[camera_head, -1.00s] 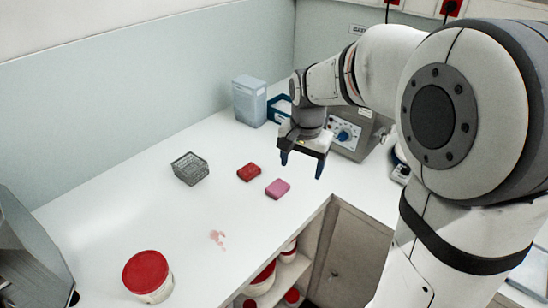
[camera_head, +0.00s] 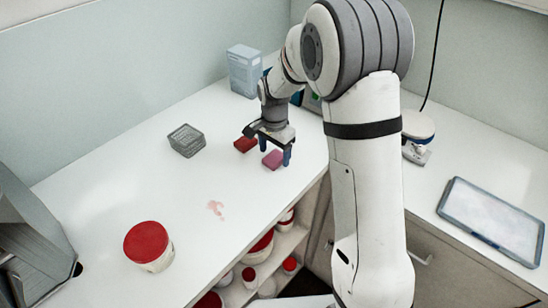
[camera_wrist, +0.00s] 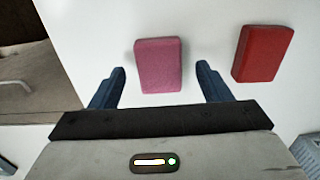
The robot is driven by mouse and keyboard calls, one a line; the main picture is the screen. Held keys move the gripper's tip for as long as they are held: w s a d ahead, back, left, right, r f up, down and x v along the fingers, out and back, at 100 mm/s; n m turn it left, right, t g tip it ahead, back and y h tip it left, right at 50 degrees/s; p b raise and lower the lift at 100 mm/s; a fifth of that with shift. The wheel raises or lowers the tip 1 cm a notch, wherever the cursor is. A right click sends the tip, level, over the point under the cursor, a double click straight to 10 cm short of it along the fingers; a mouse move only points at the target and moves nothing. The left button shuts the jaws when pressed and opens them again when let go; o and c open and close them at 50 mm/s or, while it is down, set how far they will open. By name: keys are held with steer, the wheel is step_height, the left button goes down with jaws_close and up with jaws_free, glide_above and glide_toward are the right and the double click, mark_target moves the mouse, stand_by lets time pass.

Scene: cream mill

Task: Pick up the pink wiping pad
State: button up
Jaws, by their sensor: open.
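The pink wiping pad (camera_head: 272,159) lies flat on the white counter near its front edge. It also shows in the wrist view (camera_wrist: 159,64), in front of and roughly between the fingertips. My gripper (camera_head: 275,158) is open and empty above the counter by the pad. Its two blue fingers stand apart in the wrist view (camera_wrist: 163,78), one on each side of the pad's near end. I cannot tell how high the fingertips are above the counter. A red pad (camera_head: 246,144) lies to the left of the pink pad; in the wrist view it (camera_wrist: 263,54) is to the right.
A grey wire basket (camera_head: 186,140) stands left of the pads, and a pale blue box (camera_head: 244,70) stands behind. A red-lidded tub (camera_head: 148,246) and a pink stain (camera_head: 215,208) are nearer the front. The counter's middle is mostly clear. A tray (camera_head: 491,220) lies at right.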

mark_target(274, 157)
steer(key=shift+f, duration=0.7)
steer(key=shift+c, duration=0.4)
steer(key=c, duration=1)
step_height(274, 157, up, 10)
steer(key=shift+r+b, duration=0.1)
steer(key=shift+b, duration=0.4)
steer(key=shift+c, duration=0.2)
steer(key=o, duration=0.5)
steer(key=shift+c, duration=0.2)
steer(key=c, duration=0.3)
steer(key=shift+s, duration=0.1)
